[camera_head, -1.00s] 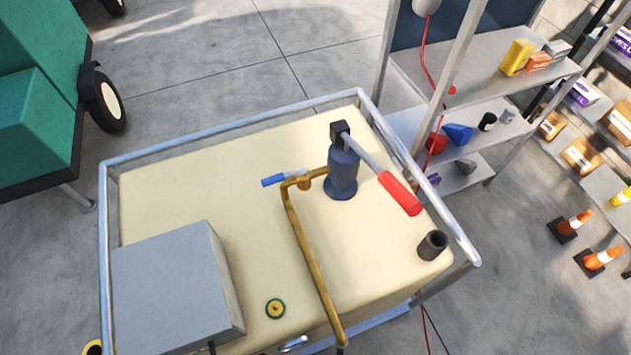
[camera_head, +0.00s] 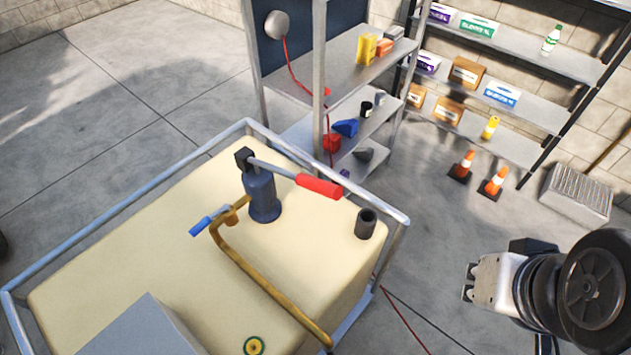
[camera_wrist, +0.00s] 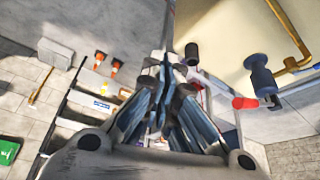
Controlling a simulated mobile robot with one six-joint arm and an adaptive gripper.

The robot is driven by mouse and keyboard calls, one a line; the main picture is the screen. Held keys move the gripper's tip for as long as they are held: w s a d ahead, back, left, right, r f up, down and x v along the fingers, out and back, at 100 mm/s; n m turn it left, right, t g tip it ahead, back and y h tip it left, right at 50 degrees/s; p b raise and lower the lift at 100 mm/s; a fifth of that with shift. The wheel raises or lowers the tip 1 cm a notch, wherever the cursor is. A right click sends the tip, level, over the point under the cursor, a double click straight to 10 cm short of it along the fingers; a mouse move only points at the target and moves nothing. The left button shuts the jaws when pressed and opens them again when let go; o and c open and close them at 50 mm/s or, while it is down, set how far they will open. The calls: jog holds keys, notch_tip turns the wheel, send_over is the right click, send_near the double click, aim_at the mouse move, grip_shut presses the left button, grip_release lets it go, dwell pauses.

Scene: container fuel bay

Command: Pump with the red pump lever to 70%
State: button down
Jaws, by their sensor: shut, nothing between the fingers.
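The red pump lever (camera_head: 320,186) has a red grip on a grey rod. It juts to the right from the dark blue hand pump (camera_head: 262,195), which stands upright on the cream container top (camera_head: 150,225). In the wrist view the red grip (camera_wrist: 245,103) and the pump (camera_wrist: 262,82) show at the right. My gripper (camera_wrist: 170,68) is shut and empty in the middle of the wrist view, apart from the lever. In the head view only part of my arm shows at the right; the gripper is out of that picture. I see no percentage readout.
A brass pipe (camera_head: 260,275) with a blue handle (camera_head: 208,222) runs from the pump. A short black tube (camera_head: 366,223) stands near the lever's end. A metal rail (camera_head: 330,170) edges the container. Shelves (camera_head: 345,60) stand behind. The floor at right holds two cones (camera_head: 494,182).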

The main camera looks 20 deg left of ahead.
jog(key=w+a+r+m+g+p, duration=0.1)
jog(key=w+a+r+p, duration=0.1)
jog(key=w+a+r, duration=0.4)
jog(key=m+g+p, duration=0.4)
jog(key=g+p, duration=0.1)
jog(key=p, duration=0.1)
send_over(321, 180)
jog(key=f, duration=0.5)
jog(key=w+f, duration=0.1)
jog(key=f, duration=0.2)
jog(key=shift+d+f, duration=0.15)
jog(key=shift+f, duration=0.05)
jog(key=f+b, duration=0.4)
jog(key=b, duration=0.1)
jog(key=f+b, duration=0.2)
jog(key=f, duration=0.1)
jog(key=shift+s, duration=0.35)
